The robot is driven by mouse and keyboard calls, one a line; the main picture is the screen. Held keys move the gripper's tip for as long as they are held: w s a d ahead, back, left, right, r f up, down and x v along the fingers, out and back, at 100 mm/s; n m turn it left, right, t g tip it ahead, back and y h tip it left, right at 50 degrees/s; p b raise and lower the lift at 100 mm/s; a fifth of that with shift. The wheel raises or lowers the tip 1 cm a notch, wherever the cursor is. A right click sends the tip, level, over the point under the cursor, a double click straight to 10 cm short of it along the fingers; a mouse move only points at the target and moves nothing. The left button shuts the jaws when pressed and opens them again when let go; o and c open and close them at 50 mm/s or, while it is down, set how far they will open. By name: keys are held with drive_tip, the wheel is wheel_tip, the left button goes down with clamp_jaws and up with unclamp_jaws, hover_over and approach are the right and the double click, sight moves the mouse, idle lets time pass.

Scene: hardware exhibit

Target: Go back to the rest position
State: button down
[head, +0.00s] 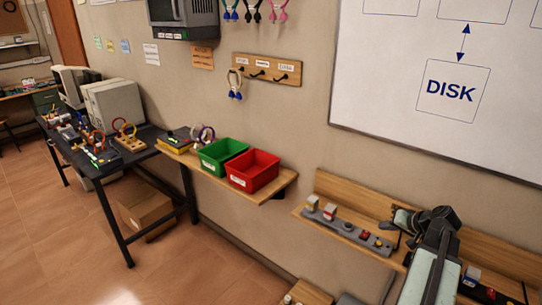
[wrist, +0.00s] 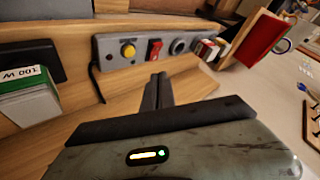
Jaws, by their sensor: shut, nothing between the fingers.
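My gripper (wrist: 157,92) shows in the wrist view with its two dark fingers together and nothing between them. It points over a wooden shelf (wrist: 195,88) towards a grey control strip (wrist: 108,48), and I cannot tell its exact distance from either. The strip carries a yellow button (wrist: 128,50), a red switch (wrist: 155,48) and a round dial (wrist: 180,46). In the head view my arm (head: 430,262) rises at the lower right, in front of the shelf with the same strip (head: 338,222). The fingertips are hard to make out there.
A green and white box (wrist: 30,98) stands left of my gripper in the wrist view. Left of my arm, a wall shelf (head: 276,190) holds a green bin (head: 220,155) and a red bin (head: 253,170). A dark table (head: 140,160) stands further left; the tiled floor before it is open.

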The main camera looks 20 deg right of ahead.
drive_tip(key=w+a+n+g+y, duration=0.15)
drive_tip(key=w+a, duration=0.25)
drive_tip(key=a, duration=0.5)
drive_tip(key=w+a+f+n+y, duration=0.1)
drive_tip(key=w+a+n, duration=0.1)
drive_tip(key=w+a, duration=0.5)
drive_tip(key=w+a+n+g+y, duration=0.1)
drive_tip(key=w+a+n, duration=0.1)
drive_tip(key=a, duration=0.9)
drive_tip(key=s+a+f+n+g, duration=0.1)
drive_tip(key=a+f+n+g, duration=0.1)
drive_tip(key=a, duration=0.7)
drive_tip(key=s+a+f+n+g, duration=0.1)
drive_tip(key=a+f+n+g, duration=0.1)
drive_tip(key=a, duration=0.8)
drive_tip(key=s+a+f+g+h, duration=0.2)
drive_tip(key=s+a+h, duration=0.1)
drive_tip(key=s+a, duration=0.2)
drive_tip(key=s+d, duration=0.1)
drive_tip(key=s+d+m+h, duration=0.1)
drive_tip(key=d, duration=0.1)
drive_tip(key=d+m, duration=0.1)
drive_tip(key=d, duration=0.1)
drive_tip(key=shift+s+f+g+h, duration=0.15)
drive_tip(key=shift+s+g+h, duration=0.2)
drive_tip(key=shift+s, duration=0.05)
